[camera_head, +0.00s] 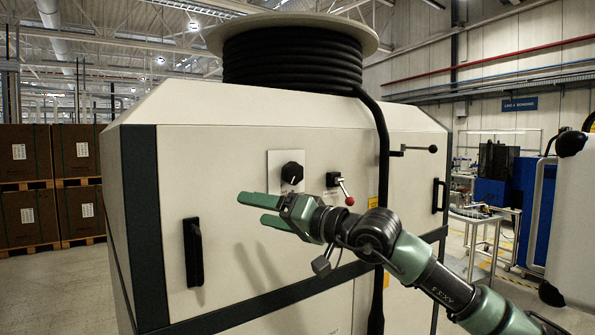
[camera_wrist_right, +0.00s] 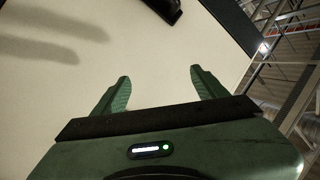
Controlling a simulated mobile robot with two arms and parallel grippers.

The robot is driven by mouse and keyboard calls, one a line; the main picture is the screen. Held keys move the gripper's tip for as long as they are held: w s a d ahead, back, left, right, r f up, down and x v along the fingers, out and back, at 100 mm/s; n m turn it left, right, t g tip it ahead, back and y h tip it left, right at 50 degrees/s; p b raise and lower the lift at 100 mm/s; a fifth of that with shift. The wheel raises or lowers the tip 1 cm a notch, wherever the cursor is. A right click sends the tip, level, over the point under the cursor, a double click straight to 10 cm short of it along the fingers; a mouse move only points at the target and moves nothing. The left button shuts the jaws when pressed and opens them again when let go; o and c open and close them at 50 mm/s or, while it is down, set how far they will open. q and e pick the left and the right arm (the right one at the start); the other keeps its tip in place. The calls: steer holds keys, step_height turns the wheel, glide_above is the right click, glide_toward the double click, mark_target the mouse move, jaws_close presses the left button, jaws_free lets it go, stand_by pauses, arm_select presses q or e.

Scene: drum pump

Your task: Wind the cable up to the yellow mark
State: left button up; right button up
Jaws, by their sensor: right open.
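A black cable (camera_head: 290,55) is wound in several turns on a pale drum (camera_head: 295,19) on top of a cream machine cabinet (camera_head: 215,150). Its free length hangs down the front (camera_head: 383,150), right of centre, and passes behind my right arm. I cannot make out a yellow mark on the cable. A black crank-like lever (camera_head: 415,149) sticks out right of the cable. My right gripper (camera_head: 250,209) is open and empty in front of the panel, left of the cable. Its fingers are apart in the wrist view (camera_wrist_right: 160,77). My left gripper is not in view.
The front panel carries a black rotary knob (camera_head: 292,172), a red-tipped lever (camera_head: 343,192), a yellow label (camera_head: 373,203) and black door handles (camera_head: 193,252) (camera_head: 439,196). Stacked brown boxes (camera_head: 25,185) stand left. A white rounded body (camera_head: 575,220) stands at the right edge.

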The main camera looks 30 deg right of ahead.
mark_target(296, 173)
steer(key=s+d+r+n+t+h, duration=0.1)
steer(key=d+r+h, duration=0.2)
steer(key=d, duration=0.3)
steer(key=s+d+r+n+h, duration=0.1)
steer(key=s+d+r+h, duration=0.15)
steer(key=d, duration=0.45)
steer(key=shift+h, duration=0.45)
steer(key=w+p, duration=0.1)
steer(key=w, duration=0.1)
steer(key=w+p, duration=0.2)
steer(key=w, duration=0.1)
steer(key=w+a+p, duration=0.1)
steer(key=w, duration=0.1)
steer(key=shift+w+r, duration=0.3)
steer(key=shift+r, duration=0.1)
steer(key=shift+w+f+p, duration=0.1)
steer(key=shift+w+p, duration=0.3)
steer(key=shift+w, duration=0.05)
steer(key=shift+w, duration=0.1)
steer(key=c, duration=1.4)
